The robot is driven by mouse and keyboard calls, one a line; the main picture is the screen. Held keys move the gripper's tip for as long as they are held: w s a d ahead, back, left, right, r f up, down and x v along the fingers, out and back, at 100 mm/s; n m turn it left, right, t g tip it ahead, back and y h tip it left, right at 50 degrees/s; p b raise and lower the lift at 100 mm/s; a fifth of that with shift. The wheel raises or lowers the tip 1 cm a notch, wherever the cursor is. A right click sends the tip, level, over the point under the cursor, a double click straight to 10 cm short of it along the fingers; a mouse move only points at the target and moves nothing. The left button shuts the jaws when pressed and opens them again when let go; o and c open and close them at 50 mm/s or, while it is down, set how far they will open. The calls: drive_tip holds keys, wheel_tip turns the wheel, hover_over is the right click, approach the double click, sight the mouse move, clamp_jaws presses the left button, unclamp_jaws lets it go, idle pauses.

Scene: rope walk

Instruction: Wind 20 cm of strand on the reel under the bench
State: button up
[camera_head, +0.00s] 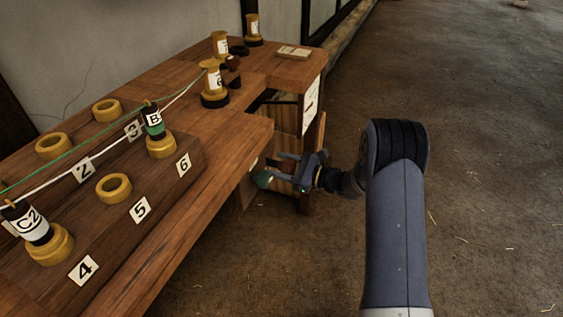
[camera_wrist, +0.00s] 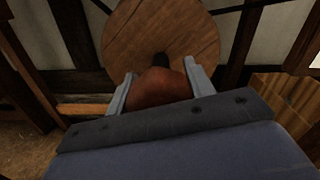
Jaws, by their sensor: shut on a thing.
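My gripper (camera_head: 274,168) is beside the bench (camera_head: 262,130), low at its near right side. In the wrist view its two fingers (camera_wrist: 160,72) are shut on a reddish-brown rounded handle (camera_wrist: 155,90). A short dark pin stands behind the handle, in front of a round wooden reel disc (camera_wrist: 130,35). The disc's top is cut off by the picture edge. In the head view the bench top and my gripper hide most of the reel. A white strand (camera_head: 80,170) and a green strand (camera_head: 70,152) run across the bench top; I cannot see either reach the reel.
Bobbin C2 (camera_head: 33,229) and bobbin B (camera_head: 154,124) stand in yellow rings on a numbered block (camera_head: 120,235). More bobbins (camera_head: 214,78) stand further back. A bench leg or panel (camera_head: 306,165) is close beyond my gripper. The floor (camera_head: 480,150) to the right is clear.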

drive_tip(key=shift+m, duration=0.6)
drive_tip(key=shift+f, duration=0.1)
drive_tip(key=o, duration=1)
drive_tip(key=shift+c, duration=0.2)
drive_tip(key=shift+d+p, duration=0.1)
drive_tip(key=shift+p, duration=0.2)
drive_tip(key=p+v, duration=0.1)
drive_tip(key=v, duration=0.9)
drive_tip(key=shift+d+p, duration=0.3)
drive_tip(key=shift+s, duration=0.15)
